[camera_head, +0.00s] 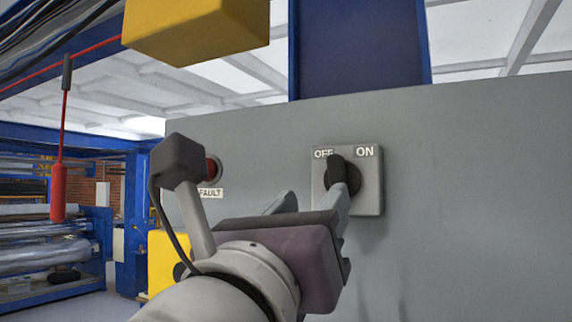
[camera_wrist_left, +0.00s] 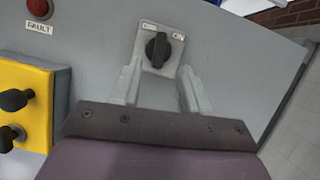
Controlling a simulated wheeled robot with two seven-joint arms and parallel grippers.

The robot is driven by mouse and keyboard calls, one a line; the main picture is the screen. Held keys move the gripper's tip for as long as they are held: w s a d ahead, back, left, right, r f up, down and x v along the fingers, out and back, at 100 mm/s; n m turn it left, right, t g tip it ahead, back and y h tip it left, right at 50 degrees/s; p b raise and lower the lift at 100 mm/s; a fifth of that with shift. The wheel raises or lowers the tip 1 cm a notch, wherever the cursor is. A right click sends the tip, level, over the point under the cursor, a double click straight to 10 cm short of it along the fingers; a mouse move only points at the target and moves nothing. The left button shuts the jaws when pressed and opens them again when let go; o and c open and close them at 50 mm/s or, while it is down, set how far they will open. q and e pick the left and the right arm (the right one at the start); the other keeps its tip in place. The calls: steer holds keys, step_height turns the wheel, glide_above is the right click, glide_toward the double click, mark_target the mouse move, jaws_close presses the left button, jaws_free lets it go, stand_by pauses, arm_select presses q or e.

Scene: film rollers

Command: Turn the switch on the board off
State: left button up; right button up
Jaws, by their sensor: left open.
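The switch (camera_head: 352,182) is a black rotary knob on a light grey square plate marked OFF at left and ON at right. It is fixed to a large grey board (camera_head: 470,190). The knob also shows in the left wrist view (camera_wrist_left: 157,48), its grip roughly upright; I cannot tell its exact setting. My left gripper (camera_head: 315,193) is open and empty in front of the switch. In the left wrist view, its fingers (camera_wrist_left: 158,76) straddle the lower part of the plate, with the knob between and beyond them. Contact cannot be told. My right gripper is not in view.
A red FAULT lamp (camera_wrist_left: 38,8) sits left of the switch. A yellow box with black knobs (camera_wrist_left: 35,75) stands out at lower left. A yellow block (camera_head: 195,30) hangs above. Rollers (camera_head: 45,255) stand far left. The board right of the switch is clear.

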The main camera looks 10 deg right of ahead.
mark_target(334, 173)
arm_select(q)
steer(key=p+x, duration=0.3)
steer(key=x, duration=0.6)
steer(key=shift+w+d, duration=0.1)
steer(key=shift+d, duration=0.05)
steer(key=shift+w+d+r, duration=0.1)
steer(key=shift+w, duration=0.1)
steer(key=shift+s+a+r, duration=0.1)
steer(key=shift+s+a, duration=0.3)
steer(key=shift+s, duration=0.15)
steer(key=shift+w+d, duration=0.25)
steer(key=shift+w, duration=0.05)
jaws_close()
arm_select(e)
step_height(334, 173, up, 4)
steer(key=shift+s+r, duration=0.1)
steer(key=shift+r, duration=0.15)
